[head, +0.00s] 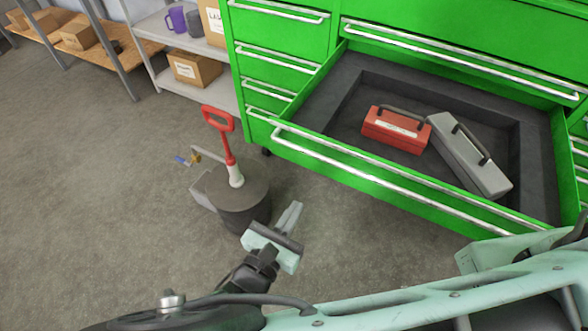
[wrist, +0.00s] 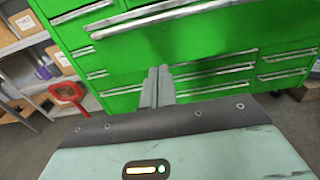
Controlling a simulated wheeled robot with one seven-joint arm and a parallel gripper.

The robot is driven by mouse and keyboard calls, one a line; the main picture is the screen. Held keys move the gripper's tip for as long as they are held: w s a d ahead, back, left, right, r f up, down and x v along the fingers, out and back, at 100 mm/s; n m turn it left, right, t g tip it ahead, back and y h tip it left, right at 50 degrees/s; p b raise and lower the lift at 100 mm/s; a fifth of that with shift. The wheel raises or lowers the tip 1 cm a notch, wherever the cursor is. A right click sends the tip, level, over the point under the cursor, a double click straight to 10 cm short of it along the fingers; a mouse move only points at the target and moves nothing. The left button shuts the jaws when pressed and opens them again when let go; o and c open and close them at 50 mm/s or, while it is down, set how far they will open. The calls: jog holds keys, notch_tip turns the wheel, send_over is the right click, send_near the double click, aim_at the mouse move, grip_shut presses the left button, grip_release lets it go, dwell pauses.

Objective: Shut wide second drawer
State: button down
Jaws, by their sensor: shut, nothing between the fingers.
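The wide second drawer (head: 395,185) of the green tool cabinet stands pulled out in the head view, with a long silver handle along its front. Inside it lie a red toolbox (head: 396,129) and a grey toolbox (head: 468,155) on a dark liner. My gripper (head: 292,215) is in front of the drawer and to the left of its middle, apart from it over the floor. The fingers are together with nothing between them. In the wrist view my gripper (wrist: 158,84) points at the green cabinet fronts (wrist: 190,45). I cannot tell there which front is the open drawer.
A dark round bin-like object (head: 245,205) with a red-handled tool (head: 226,140) stands on the floor left of the drawer. Shelves with boxes (head: 194,69) stand at the back left. The grey floor at left is mostly clear.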

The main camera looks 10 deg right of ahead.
send_near(320, 170)
jog(key=w+d+r, duration=0.4)
jog(key=w, duration=0.1)
jog(key=shift+d+r+p, duration=0.25)
jog(key=shift+p, duration=0.05)
jog(key=shift+w, duration=0.1)
